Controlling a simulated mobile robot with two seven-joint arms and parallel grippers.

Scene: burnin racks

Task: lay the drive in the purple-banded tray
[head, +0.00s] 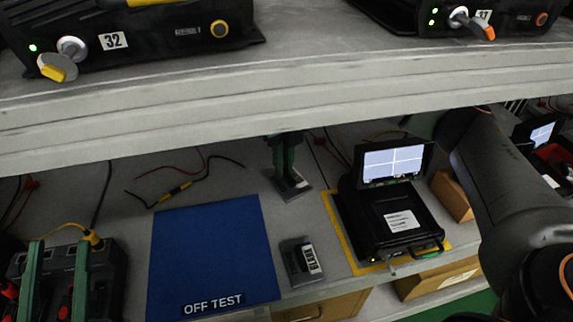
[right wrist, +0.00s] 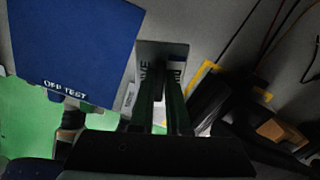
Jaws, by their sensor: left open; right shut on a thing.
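My right gripper (head: 284,165) is shut on a flat grey drive (head: 291,184) behind the blue mat's right side. In the right wrist view the green fingers (right wrist: 162,88) close on the drive (right wrist: 160,49), which carries a pale label. I cannot tell whether the drive touches the bench. My left gripper (head: 59,246) is open and empty at the lower left, in front of a dark device. A second dark drive-like unit (head: 293,262) with a white label lies right of the mat. No purple-banded tray shows in either view.
The blue OFF TEST mat (head: 212,255) is bare. Right of it a black tester (head: 395,220) with a lit screen stands on a yellow-bordered area. A grey shelf (head: 290,95) with racks numbered 32 and 37 overhangs the bench. Loose red and black leads lie behind the mat.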

